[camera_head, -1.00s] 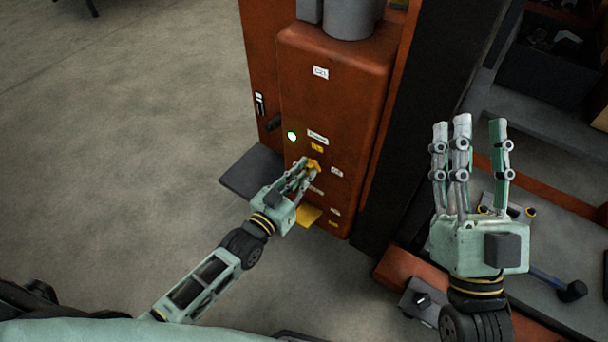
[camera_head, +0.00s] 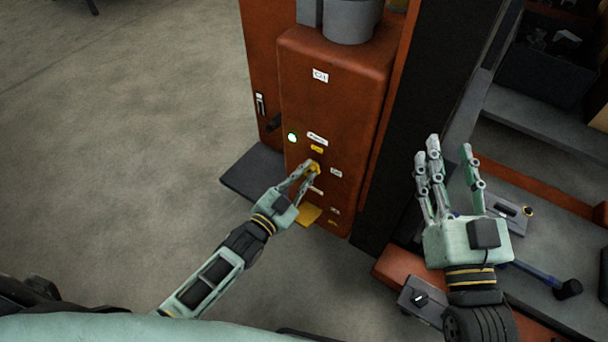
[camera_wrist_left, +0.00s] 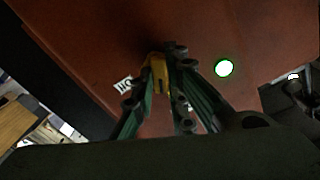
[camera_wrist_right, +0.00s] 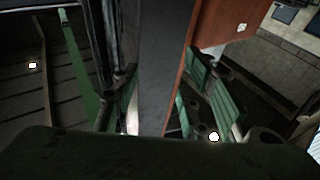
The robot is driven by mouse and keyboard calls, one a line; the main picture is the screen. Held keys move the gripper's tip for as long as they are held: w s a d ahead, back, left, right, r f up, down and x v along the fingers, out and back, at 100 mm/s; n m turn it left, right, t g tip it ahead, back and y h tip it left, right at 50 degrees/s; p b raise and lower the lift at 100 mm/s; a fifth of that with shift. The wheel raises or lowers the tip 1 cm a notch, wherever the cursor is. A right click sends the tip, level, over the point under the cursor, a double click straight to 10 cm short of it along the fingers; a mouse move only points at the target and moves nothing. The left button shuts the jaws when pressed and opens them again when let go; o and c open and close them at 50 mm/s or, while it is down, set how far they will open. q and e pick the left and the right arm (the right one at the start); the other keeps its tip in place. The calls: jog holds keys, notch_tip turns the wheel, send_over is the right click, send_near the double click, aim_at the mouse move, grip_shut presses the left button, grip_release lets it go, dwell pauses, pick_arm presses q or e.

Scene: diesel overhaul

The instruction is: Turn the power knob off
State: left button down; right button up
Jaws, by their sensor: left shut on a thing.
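The yellow power knob (camera_head: 314,168) sits on the front of the red-brown cabinet (camera_head: 335,100). My left gripper (camera_head: 309,173) has its fingertips around the knob and is shut on it. In the left wrist view the yellow knob (camera_wrist_left: 157,75) shows between the fingertips (camera_wrist_left: 163,60), which partly cover it. A round green-white light (camera_head: 292,137) is lit on the panel above and left of the knob; it also glows in the left wrist view (camera_wrist_left: 224,68). My right gripper (camera_head: 450,165) is open and empty, to the right of the cabinet.
White and yellow labels surround the knob. A yellow piece (camera_head: 308,214) is at the cabinet's lower front. On the right is a grey bench (camera_head: 535,240) with a blue-handled hammer (camera_head: 545,277). Open floor (camera_head: 130,130) lies left.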

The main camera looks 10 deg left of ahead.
pick_arm(q)
jog(key=m, duration=0.4)
jog(key=shift+p, duration=0.35)
jog(key=shift+m, duration=0.5)
pick_arm(e)
jog(key=f+g, duration=0.1)
jog(key=f, duration=0.1)
jog(key=f+g, duration=0.1)
jog(key=shift+w+d+f+h, duration=0.2)
jog(key=shift+f+h, duration=0.1)
jog(key=shift+f, duration=0.05)
pick_arm(q)
jog(key=shift+m, duration=2.4)
pick_arm(e)
jog(key=shift+r, duration=0.45)
